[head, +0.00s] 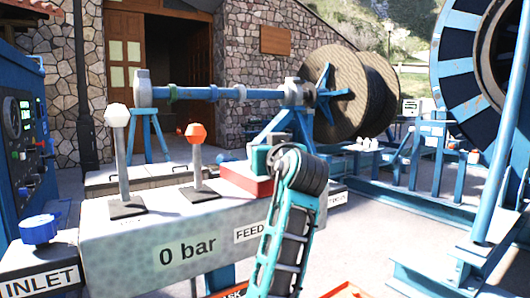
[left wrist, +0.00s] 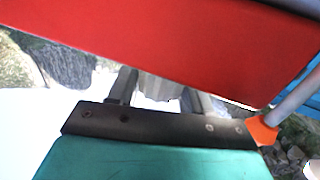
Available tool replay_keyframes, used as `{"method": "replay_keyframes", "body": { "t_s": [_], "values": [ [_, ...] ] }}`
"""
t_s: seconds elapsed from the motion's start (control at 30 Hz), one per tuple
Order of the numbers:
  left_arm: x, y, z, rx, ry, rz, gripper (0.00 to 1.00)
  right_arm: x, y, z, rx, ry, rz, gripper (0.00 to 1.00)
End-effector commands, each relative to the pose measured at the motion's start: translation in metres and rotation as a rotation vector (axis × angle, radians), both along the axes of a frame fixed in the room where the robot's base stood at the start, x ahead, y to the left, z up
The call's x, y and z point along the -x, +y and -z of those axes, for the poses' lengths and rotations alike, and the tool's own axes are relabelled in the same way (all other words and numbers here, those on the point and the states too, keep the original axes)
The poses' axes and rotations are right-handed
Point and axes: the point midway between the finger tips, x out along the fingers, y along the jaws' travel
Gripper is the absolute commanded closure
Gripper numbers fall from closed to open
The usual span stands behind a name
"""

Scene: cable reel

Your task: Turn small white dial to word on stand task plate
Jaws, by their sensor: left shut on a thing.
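My left gripper (head: 264,158) reaches in from the bottom of the head view to a red box (head: 242,180) on the control stand (head: 130,244). In the left wrist view its two grey fingers are shut on a small pale ribbed piece (left wrist: 158,88), apparently the small white dial; the red box (left wrist: 150,50) covers part of it. The dial is not clearly visible in the head view, and its pointing direction cannot be read. An orange plate (head: 229,292) with part of the word "TASK" shows at the bottom edge, mostly cut off. My right gripper is not in view.
The stand carries a white-knobbed lever (head: 121,160), a red-knobbed lever (head: 197,160) and a blue valve knob (head: 39,230) by "INLET". "0 bar" and "FEED" are on its front. A cable reel (head: 335,85) and blue frames stand behind and to the right.

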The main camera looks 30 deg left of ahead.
Motion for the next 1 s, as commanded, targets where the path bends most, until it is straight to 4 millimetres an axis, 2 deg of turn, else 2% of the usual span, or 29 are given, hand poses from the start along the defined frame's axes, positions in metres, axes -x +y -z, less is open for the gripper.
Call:
{"method": "replay_keyframes", "body": {
  "t_s": [0.4,1.0],
  "values": [
    [0.000,0.000,-0.002,0.000,0.004,0.262,0.81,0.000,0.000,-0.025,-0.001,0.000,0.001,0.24],
    [-0.001,-0.001,0.001,0.002,0.004,0.335,0.81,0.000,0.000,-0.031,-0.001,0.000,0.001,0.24]
  ]
}}
